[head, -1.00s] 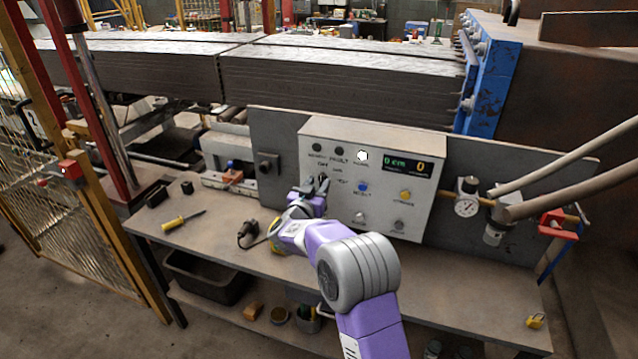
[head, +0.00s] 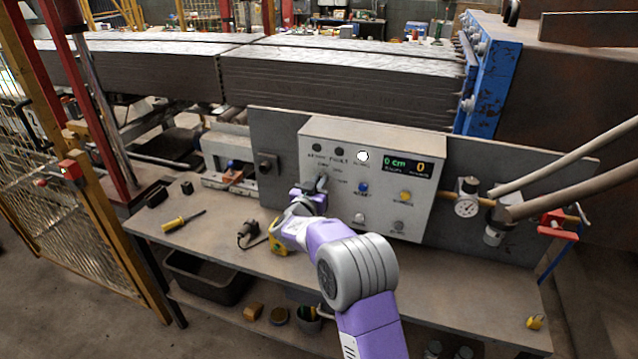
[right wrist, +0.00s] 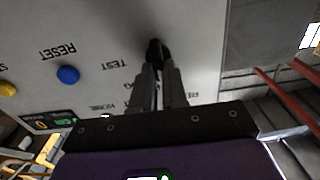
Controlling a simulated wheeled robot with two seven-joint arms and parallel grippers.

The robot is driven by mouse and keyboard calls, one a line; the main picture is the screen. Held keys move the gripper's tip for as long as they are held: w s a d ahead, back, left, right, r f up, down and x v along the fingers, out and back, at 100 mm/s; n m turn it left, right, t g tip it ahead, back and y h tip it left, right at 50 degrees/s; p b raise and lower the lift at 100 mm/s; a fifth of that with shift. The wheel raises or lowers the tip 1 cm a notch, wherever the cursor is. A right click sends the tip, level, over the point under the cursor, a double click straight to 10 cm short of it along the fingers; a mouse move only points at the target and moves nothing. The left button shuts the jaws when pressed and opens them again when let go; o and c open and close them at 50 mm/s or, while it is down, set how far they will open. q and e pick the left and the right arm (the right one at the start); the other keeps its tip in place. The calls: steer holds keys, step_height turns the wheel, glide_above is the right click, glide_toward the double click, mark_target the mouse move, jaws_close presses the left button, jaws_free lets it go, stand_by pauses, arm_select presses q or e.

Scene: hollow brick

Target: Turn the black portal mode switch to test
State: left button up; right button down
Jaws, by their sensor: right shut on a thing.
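The grey-white control box (head: 420,215) stands on the bench against an upright panel. Its black mode switch (right wrist: 154,48) shows in the right wrist view, where the box face appears upside down. The printed word TEST (right wrist: 112,64) is left of the switch there. My right gripper (head: 322,184) reaches the lower left of the box face. In the right wrist view its two fingers (right wrist: 158,72) are shut on the switch, one on each side. The fingers hide part of the switch, so its exact pointing is hard to tell. My left gripper is not in view.
A blue button (head: 363,188), a yellow button (head: 405,196) and a lit white lamp (head: 362,156) are on the box. The display (head: 408,165) reads 0 cm and 0. A yellow screwdriver (head: 175,224) lies on the bench. A pressure gauge (head: 466,206) is at right.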

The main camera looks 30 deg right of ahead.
steer(key=shift+s+d+f+m+b, duration=0.1)
steer(key=shift+s+f+m+b, duration=0.1)
steer(key=shift+m+b, duration=2.45)
steer(key=shift+s+d+f+m+b, duration=0.1)
steer(key=shift+f+m+b, duration=0.1)
steer(key=shift+m+b, duration=2.5)
steer(key=shift+s+d+f+m+b, duration=0.15)
steer(key=shift+m+b, duration=1.45)
steer(key=shift+m, duration=2.05)
steer(key=c, duration=1.2)
jaws_free()
steer(key=shift+o, duration=0.2)
steer(key=shift+a, duration=0.15)
